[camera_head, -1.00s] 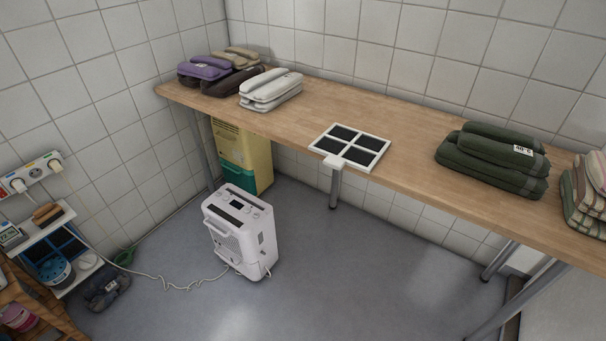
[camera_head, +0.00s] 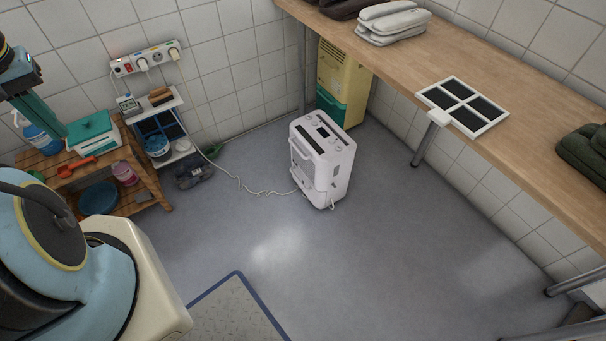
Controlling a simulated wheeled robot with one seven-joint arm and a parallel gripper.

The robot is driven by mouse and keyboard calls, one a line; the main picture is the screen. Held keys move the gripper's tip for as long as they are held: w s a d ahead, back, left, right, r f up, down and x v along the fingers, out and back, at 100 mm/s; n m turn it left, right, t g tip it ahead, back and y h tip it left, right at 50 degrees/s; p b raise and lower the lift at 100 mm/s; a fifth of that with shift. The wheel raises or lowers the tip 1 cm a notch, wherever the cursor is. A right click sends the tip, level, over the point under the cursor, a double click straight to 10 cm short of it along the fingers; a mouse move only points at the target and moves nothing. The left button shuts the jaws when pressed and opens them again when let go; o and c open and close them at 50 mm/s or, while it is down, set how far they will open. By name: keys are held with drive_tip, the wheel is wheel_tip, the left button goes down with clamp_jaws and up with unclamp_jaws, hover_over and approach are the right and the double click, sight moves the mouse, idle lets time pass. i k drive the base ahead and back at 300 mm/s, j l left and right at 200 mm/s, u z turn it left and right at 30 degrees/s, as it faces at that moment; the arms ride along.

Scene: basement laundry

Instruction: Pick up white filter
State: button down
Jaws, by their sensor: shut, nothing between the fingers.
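The white filter (camera_head: 461,103) is a flat white frame with dark mesh panels and a small white tab. It lies on the wooden counter (camera_head: 520,75) at the upper right, its tab sticking out over the front edge. My gripper (camera_head: 58,134) shows at the far left, dark with teal fingers pointing down. It is shut and empty, in front of the wooden shelf side and far across the room from the filter.
A white dehumidifier (camera_head: 322,160) stands on the floor, its cord running left. A yellow and green container (camera_head: 342,80) is under the counter. Folded grey towels (camera_head: 392,22) and green towels (camera_head: 585,150) flank the filter. A wooden rack (camera_head: 150,185) stands left.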

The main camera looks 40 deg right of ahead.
sight(452, 100)
drive_tip(key=z, duration=1.2)
drive_tip(key=k+l, duration=0.05)
